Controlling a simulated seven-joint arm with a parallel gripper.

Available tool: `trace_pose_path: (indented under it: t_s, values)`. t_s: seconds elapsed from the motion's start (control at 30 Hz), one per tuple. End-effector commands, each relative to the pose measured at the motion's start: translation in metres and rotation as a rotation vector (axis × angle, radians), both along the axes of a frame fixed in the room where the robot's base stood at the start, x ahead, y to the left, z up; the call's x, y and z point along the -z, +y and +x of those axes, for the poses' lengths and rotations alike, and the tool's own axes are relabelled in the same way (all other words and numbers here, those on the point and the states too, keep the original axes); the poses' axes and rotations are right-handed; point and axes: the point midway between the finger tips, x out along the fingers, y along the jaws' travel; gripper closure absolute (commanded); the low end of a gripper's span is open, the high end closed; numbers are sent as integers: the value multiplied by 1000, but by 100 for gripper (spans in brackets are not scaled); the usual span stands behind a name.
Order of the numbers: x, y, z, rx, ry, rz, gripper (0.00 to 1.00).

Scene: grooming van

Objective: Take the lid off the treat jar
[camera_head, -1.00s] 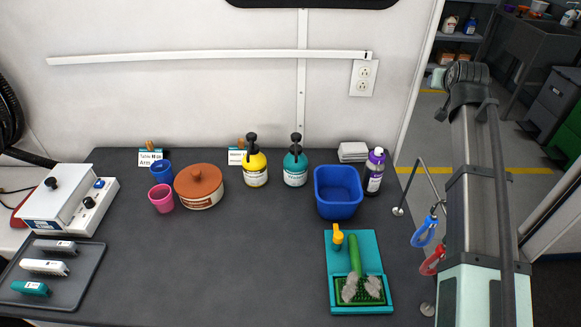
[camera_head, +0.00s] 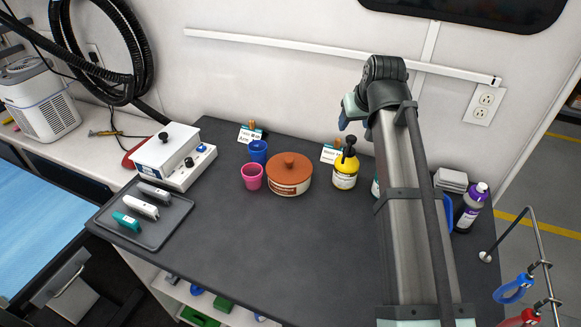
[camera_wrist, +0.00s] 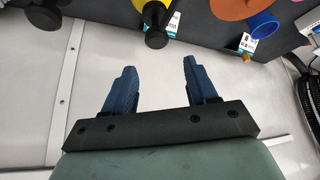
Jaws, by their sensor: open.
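The treat jar (camera_head: 289,187) is a squat cream pot with a brown label. In the wrist view the orange lid (camera_wrist: 231,8) is cut off by the top edge. My gripper (camera_wrist: 158,72) is open and empty, its two dark blue fingers well apart. In the head view it is mostly hidden by my arm, above the counter, to the right of the jar and near the wall.
Pink (camera_head: 252,176) and blue (camera_head: 258,151) cups stand left of the jar. A yellow pump bottle (camera_head: 345,171) stands to its right. A tray (camera_head: 165,230) of clippers lies at left. The counter (camera_head: 270,240) before the jar is clear.

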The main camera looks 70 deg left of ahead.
Motion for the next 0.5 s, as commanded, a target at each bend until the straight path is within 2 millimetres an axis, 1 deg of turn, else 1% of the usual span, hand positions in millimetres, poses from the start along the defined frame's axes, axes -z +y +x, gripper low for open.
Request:
trace_pose_path:
  t_s: [0.03, 0.1, 0.2, 0.3, 0.33, 0.4, 0.5]
  values:
    - [1, 7, -28, -46, 10, -23, 43]
    - [3, 12, -59, -100, 20, -54, 43]
    - [5, 17, -94, -160, 31, -90, 43]
    - [6, 18, -119, -205, 38, -116, 43]
    - [6, 19, -125, -215, 40, -121, 43]
    - [7, 19, -134, -231, 43, -132, 43]
    - [11, 20, -139, -240, 45, -139, 43]
